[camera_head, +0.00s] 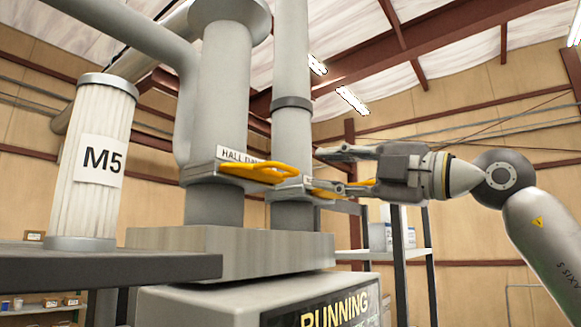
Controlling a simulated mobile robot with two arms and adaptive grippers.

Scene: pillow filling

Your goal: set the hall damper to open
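The hall damper is a grey collar on the thick left pipe, with a white label (233,154) reading "HALL DA…", its end hidden behind the yellow handle. Its yellow loop handle (258,172) sticks out to the right from the collar. My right gripper (318,169) comes in from the right with its two fingers apart, one above the other. Its fingertips are just right of the handle's end, and nothing shows between them. I cannot tell whether they touch the handle. My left gripper is not in view.
A second, thinner pipe (291,60) stands close behind, with another yellow handle (350,187) partly hidden by my gripper. A white filter cylinder marked M5 (93,165) stands at left. Below is a machine with a "RUNNING" display (330,308). Shelves (405,254) stand behind at right.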

